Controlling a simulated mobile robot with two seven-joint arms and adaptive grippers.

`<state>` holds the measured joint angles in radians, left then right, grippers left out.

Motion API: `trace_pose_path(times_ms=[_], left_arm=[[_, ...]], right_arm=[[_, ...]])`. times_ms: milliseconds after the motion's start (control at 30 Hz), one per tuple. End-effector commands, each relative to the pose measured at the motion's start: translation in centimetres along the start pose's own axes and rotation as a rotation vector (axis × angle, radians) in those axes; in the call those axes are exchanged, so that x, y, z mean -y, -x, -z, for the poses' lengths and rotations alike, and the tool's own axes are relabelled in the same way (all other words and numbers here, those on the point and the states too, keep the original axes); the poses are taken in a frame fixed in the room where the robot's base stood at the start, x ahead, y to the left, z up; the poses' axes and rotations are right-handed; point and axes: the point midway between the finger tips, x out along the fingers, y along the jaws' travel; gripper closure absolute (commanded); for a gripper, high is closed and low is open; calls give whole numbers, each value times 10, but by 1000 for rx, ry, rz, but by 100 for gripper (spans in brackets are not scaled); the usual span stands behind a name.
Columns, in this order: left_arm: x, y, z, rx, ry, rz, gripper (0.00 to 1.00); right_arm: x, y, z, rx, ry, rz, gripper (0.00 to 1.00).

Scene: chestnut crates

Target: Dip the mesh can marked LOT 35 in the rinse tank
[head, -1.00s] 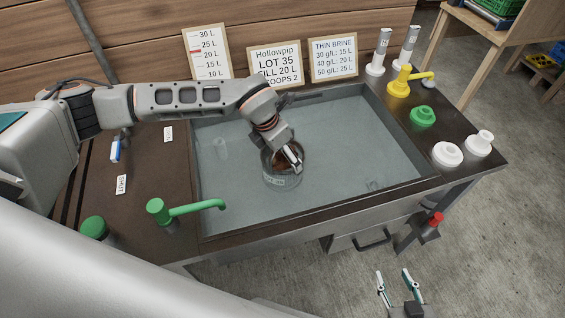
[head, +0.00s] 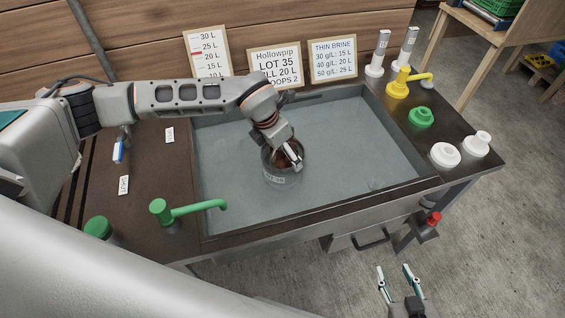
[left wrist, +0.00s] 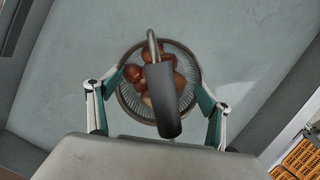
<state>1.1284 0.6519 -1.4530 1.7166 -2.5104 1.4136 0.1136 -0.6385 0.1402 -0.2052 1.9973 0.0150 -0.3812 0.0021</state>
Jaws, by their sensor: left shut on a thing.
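The mesh can (head: 272,177) is a round can with a small label on its front, too small to read surely now. Brown chestnuts lie in it, as the left wrist view shows inside its rim (left wrist: 122,95). It is upright inside the walls of the rinse tank (head: 330,216). I cannot tell how deep it sits in the water. My left gripper (head: 292,156) is over the can, shut on its dark handle (left wrist: 163,100), which partly hides the chestnuts. My right gripper (head: 394,270) is open and empty, low in front of the bench.
A green tap (head: 190,209) reaches over the tank's front left. A yellow tap (head: 402,84), a green knob (head: 420,117) and white fittings (head: 445,155) stand on the right. Signs (head: 274,68) lean behind. The tank's right side is clear.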

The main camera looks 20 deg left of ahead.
Motion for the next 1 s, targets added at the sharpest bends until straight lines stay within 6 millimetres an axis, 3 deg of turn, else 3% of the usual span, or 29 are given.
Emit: trace_pose_path(times_ms=[1000], left_arm=[[0,-10,2,4,-1,0,51]], right_arm=[[1,-2,-7,8,0,2,60]])
